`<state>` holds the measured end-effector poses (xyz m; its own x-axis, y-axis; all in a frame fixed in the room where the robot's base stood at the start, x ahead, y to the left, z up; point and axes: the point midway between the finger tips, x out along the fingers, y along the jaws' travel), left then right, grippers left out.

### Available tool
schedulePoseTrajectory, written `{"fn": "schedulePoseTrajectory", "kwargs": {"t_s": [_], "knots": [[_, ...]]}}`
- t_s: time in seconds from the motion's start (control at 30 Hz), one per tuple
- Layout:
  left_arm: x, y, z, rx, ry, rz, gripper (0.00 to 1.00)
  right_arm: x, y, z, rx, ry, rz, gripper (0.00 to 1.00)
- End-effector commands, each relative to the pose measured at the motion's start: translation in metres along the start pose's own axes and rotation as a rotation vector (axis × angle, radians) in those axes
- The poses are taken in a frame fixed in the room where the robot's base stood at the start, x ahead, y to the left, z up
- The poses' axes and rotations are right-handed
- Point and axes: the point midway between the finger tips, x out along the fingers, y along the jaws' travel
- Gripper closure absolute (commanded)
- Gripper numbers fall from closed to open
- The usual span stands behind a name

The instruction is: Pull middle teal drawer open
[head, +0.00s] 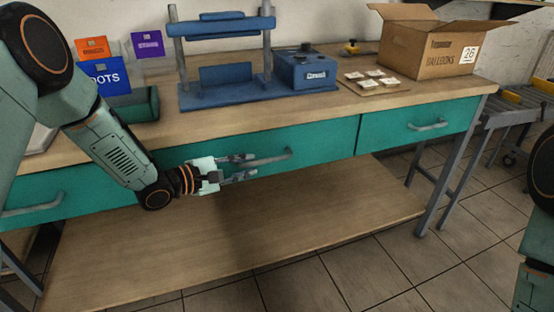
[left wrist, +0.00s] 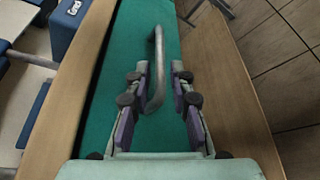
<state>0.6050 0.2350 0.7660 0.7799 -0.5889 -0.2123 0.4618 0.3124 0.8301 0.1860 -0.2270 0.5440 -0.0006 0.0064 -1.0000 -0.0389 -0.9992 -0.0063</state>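The middle teal drawer (head: 318,143) is in the bench front and looks shut, level with the drawer to its right. Its grey bar handle (head: 274,158) runs sideways across its front; it also shows in the left wrist view (left wrist: 159,60). My left gripper (head: 247,166) is at the left end of this handle. In the left wrist view its fingers (left wrist: 160,70) are apart, one on each side of the handle, with gaps visible. My right gripper is out of view.
A right teal drawer (head: 405,128) and a left teal drawer (head: 60,192) flank the middle one. A wooden lower shelf (head: 250,230) lies below. On the bench top stand a blue press (head: 222,95) and a balloon box (head: 430,55). Tiled floor in front is clear.

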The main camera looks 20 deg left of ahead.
Motion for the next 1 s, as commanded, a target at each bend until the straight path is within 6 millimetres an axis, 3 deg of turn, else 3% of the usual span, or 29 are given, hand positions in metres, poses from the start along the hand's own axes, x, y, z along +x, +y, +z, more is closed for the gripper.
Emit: {"fn": "schedulePoseTrajectory", "kwargs": {"t_s": [0.53,0.9,1.0], "knots": [[0.068,-0.002,-0.002,0.003,0.002,0.000,0.78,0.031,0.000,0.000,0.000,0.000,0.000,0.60],[0.077,0.001,-0.001,0.001,0.001,0.000,0.78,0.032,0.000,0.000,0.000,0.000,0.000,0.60],[0.077,0.001,-0.001,0.001,0.001,0.000,0.84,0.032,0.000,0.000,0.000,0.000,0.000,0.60]]}}
